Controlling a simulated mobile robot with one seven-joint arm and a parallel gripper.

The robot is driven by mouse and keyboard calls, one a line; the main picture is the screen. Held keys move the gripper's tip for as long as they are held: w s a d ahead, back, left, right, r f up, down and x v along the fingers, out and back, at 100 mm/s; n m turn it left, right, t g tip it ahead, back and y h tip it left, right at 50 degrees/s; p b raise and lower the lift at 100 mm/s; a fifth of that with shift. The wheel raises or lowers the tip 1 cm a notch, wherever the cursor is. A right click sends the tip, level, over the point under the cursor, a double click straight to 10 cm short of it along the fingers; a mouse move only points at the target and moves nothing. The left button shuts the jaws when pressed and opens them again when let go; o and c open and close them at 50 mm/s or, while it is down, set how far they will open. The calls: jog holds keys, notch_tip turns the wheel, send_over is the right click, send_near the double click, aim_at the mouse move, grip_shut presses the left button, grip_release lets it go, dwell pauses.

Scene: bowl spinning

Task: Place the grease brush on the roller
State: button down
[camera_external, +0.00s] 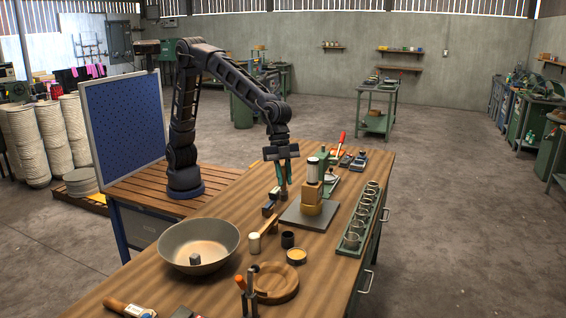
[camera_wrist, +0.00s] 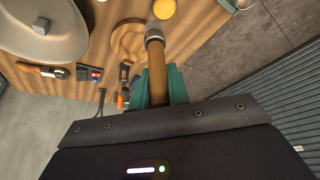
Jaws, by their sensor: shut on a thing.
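My gripper (camera_external: 281,184), with teal fingers, is low over the middle of the wooden bench. The brush points away from the wrist. In the external view a tan stick (camera_external: 268,225) shows below the gripper; I cannot tell if it is the held brush. Right of the gripper stands an upright part with a white cylinder (camera_external: 314,172) and wooden blocks on a grey plate. I cannot tell which part is the roller.
A wide grey bowl (camera_external: 199,247) stands on the bench at left; it also shows in the wrist view (camera_wrist: 45,25). A green rack of jars (camera_external: 352,240) lines the right edge.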

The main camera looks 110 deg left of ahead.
jog(key=s+d+m, duration=0.2)
jog(key=s+d, duration=0.2)
jog(key=d, duration=1.1)
jog(key=s+d+r+m+g+h, duration=0.1)
jog(key=s+d+m+g, duration=0.15)
jog(key=s+d, duration=1.15)
jog(key=s+d+r+m+g, duration=0.15)
jog(key=s+d+m, duration=0.25)
jog(key=s+d, duration=1)
jog(key=shift+t, duration=0.5)
jog(key=w+d+f, duration=0.1)
jog(key=f, duration=0.5)
jog(key=w+d+f, duration=0.1)
jog(key=f, duration=0.6)
jog(key=w+d+f, duration=0.2)
jog(key=f, duration=0.4)
jog(key=shift+d+f, duration=0.1)
jog(key=shift+f, duration=0.1)
jog(key=shift+f, duration=0.1)
jog(key=c, duration=1.3)
grip_release()
jog(key=shift+c, duration=0.2)
jog(key=v, duration=1.2)
jog(key=shift+a, duration=0.25)
